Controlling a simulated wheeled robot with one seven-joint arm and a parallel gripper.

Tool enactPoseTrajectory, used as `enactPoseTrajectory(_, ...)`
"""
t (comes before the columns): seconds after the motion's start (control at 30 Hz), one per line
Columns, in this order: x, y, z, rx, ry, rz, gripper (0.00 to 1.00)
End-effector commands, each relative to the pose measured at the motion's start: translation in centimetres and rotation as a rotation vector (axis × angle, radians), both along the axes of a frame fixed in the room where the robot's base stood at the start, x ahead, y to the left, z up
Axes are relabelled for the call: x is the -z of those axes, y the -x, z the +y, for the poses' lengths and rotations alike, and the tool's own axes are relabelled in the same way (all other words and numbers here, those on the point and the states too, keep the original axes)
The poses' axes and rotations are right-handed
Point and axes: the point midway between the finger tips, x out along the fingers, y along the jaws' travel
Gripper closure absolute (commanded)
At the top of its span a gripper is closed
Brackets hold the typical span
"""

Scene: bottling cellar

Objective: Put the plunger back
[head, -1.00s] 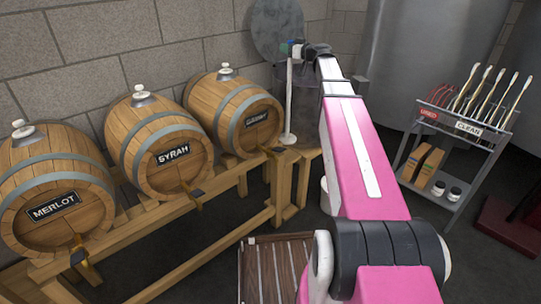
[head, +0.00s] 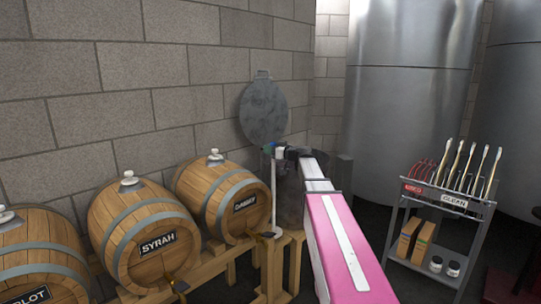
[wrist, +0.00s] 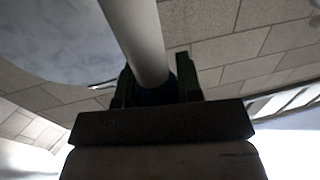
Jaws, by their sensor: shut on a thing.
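My gripper (head: 277,151) is shut on the upper end of the plunger (head: 273,190), a long white rod. In the head view the rod hangs upright, with a pale round disc at its foot. The disc shows in front of the right end of the barrel stand. In the wrist view the rod (wrist: 138,35) runs up from between the two dark fingers (wrist: 160,88). A dark grey bin (head: 292,200) stands behind the plunger, partly hidden by my arm. I cannot tell whether the disc touches anything.
Wooden barrels, including the Syrah barrel (head: 150,235), lie on a wooden stand (head: 270,265) at the left. A round grey lid (head: 263,112) is against the block wall. A rack (head: 470,218) with several brushes stands at the right, before large steel tanks (head: 410,100).

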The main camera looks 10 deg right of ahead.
Motion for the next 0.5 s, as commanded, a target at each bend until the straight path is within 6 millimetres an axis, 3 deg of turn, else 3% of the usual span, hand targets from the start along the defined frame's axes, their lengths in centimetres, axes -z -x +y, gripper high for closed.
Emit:
enactPoseTrajectory(0.17, 2.0, 0.0, 0.0, 0.000, -0.001, 0.001, 0.93)
enactPoseTrajectory(0.5, 2.3, 0.0, 0.0, 0.000, 0.000, 0.000, 0.93)
